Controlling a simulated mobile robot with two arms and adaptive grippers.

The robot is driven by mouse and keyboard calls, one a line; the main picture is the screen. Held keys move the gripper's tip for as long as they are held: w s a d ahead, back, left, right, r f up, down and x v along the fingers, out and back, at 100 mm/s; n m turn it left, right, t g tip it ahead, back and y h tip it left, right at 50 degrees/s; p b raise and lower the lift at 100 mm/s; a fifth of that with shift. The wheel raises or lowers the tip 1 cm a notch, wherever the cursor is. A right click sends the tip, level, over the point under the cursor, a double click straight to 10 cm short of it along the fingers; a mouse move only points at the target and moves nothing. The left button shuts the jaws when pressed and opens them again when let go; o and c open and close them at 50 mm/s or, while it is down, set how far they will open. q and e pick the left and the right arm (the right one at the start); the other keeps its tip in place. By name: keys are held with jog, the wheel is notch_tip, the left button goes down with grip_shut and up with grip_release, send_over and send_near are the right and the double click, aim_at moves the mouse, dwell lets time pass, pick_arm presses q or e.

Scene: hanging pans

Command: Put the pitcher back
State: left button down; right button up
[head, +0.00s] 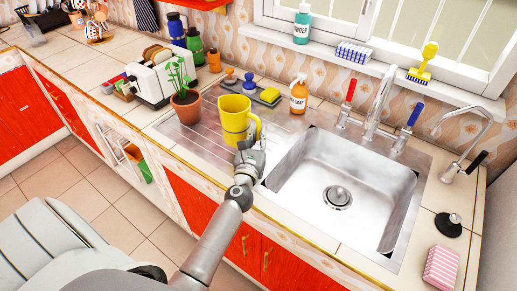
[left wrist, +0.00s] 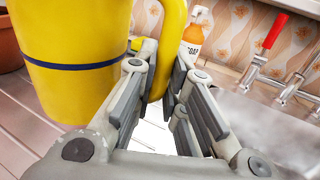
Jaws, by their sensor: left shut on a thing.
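The yellow pitcher (head: 234,117) is upright over the ribbed drainboard left of the sink; I cannot tell whether its base touches the board. My left gripper (head: 249,150) is at its handle side, nearest the sink. In the left wrist view the pitcher (left wrist: 75,60), with a dark blue band, fills the left side. There my left gripper (left wrist: 163,80) is shut on the pitcher's handle (left wrist: 173,50), which passes between the fingers. My right gripper is not in view.
A potted plant (head: 186,107) stands left of the pitcher. A soap bottle (head: 298,95) and a sponge (head: 270,96) are behind it. The empty sink (head: 338,180) with taps is to the right. A toaster (head: 155,80) and several bottles stand farther left.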

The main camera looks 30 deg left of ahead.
pick_arm(q)
jog(key=shift+w+a+f, duration=0.15)
jog(key=shift+w+f, duration=0.25)
jog(key=shift+f, duration=0.1)
jog(key=f+b, duration=0.2)
jog(key=f, duration=0.1)
jog(key=shift+w+a+b, duration=0.2)
jog(key=shift+w+b, duration=0.1)
jog(key=shift+b, duration=0.05)
jog(key=shift+f, duration=0.45)
